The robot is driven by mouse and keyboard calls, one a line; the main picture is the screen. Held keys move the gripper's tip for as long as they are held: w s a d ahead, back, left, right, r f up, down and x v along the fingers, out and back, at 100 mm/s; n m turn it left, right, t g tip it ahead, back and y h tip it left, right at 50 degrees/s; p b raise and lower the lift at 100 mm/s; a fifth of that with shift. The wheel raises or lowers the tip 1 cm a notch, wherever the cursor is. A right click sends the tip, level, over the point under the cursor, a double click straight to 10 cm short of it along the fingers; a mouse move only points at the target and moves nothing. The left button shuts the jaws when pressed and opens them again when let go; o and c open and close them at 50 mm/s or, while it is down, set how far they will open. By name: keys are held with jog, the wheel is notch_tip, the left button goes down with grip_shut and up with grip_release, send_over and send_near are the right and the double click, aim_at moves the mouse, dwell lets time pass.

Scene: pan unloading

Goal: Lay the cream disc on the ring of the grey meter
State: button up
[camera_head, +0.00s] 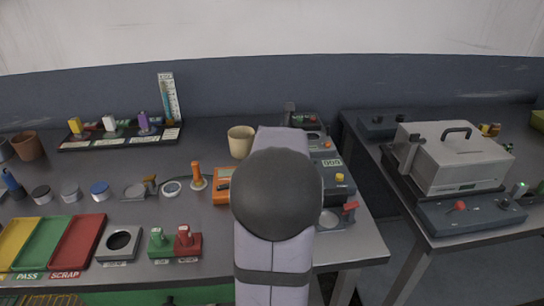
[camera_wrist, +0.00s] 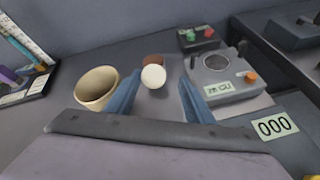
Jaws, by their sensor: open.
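The cream disc (camera_wrist: 153,77) shows in the wrist view between my gripper's fingers, with a brown round thing (camera_wrist: 154,60) just behind it. My gripper (camera_wrist: 159,84) is open, its two blue fingers apart on either side of the disc in the picture. I see no finger touching the disc. The grey meter (camera_wrist: 228,89) stands to the right of the fingers, with a dark round ring (camera_wrist: 215,62) on top and an orange knob. In the head view my arm hides the gripper and the disc, and only part of the grey meter (camera_head: 326,153) shows.
A tan cup (camera_wrist: 97,88) stands close left of the left finger. A box with red and green buttons (camera_wrist: 200,37) is behind the meter. A dark instrument reading 000 (camera_head: 340,172) is nearer, at the right. Small parts and coloured trays (camera_head: 78,242) fill the left side.

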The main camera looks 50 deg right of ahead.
jog(key=n, duration=0.1)
jog(key=a+n+b, duration=0.1)
jog(key=n, duration=0.1)
jog(key=f+n+t+b, duration=0.1)
jog(key=shift+s+a+n, duration=0.15)
jog(key=shift+a+n, duration=0.15)
jog(key=shift+p+x, duration=0.4)
jog(key=shift+x, duration=3.3)
jog(key=shift+a, duration=0.15)
jog(key=c, duration=1)
notch_tip(320, 180, up, 10)
jog(key=p, duration=0.6)
